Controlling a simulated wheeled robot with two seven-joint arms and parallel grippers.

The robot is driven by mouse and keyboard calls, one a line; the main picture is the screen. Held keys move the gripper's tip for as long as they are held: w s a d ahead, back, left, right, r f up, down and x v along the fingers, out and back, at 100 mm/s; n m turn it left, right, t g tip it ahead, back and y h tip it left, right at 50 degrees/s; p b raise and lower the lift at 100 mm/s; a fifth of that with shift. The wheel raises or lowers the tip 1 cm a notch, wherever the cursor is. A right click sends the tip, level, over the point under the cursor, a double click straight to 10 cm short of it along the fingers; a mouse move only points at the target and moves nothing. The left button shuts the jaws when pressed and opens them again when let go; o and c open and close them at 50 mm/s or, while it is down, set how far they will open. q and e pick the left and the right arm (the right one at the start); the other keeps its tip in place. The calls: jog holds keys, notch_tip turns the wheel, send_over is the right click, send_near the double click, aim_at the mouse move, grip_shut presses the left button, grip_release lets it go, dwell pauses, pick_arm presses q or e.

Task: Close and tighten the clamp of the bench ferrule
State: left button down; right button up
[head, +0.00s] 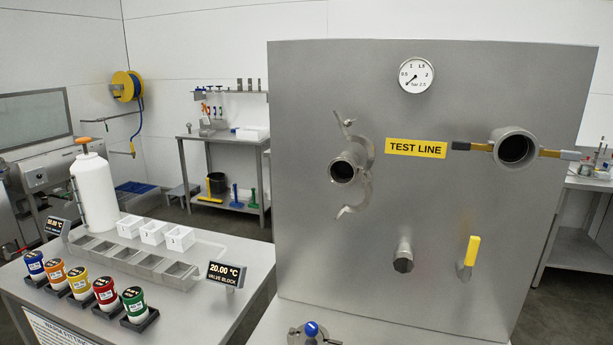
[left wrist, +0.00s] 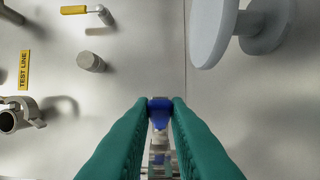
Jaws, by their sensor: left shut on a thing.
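My left gripper (left wrist: 159,108) shows in the left wrist view as two green fingers shut on a blue knob (left wrist: 159,116). Greyish metal parts show below the knob between the fingers, largely hidden. In the head view a blue knob (head: 311,328) sits on a round metal fitting (head: 297,337), cut off by the bottom edge; I cannot tell how its clamp stands. On the steel panel, a ferrule (head: 344,172) has an open clamp (head: 365,158) with its arms spread; part of it shows in the left wrist view (left wrist: 14,115). My right gripper is not in view.
A large grey disc (left wrist: 213,30) on a stem stands at the upper right of the left wrist view. The panel carries a gauge (head: 416,76), a port (head: 514,148), an outlet (head: 403,256) and a yellow valve handle (head: 472,250). A side table (head: 235,290) holds coloured jars.

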pick_arm(q)
jog(key=shift+d+f+n+t+y+b, duration=0.15)
jog(key=shift+d+n+t+y+b, duration=0.45)
jog(key=shift+n+y+b, duration=0.4)
jog(key=shift+y, duration=0.3)
jog(key=shift+w+d+f+n+t+y+b, duration=0.1)
jog(key=shift+d+n+t+y+b, duration=0.5)
jog(key=shift+y+b, duration=0.55)
jog(key=shift+n+y+b, duration=0.5)
jog(key=shift+y+b, duration=0.05)
jog(key=shift+r, duration=0.25)
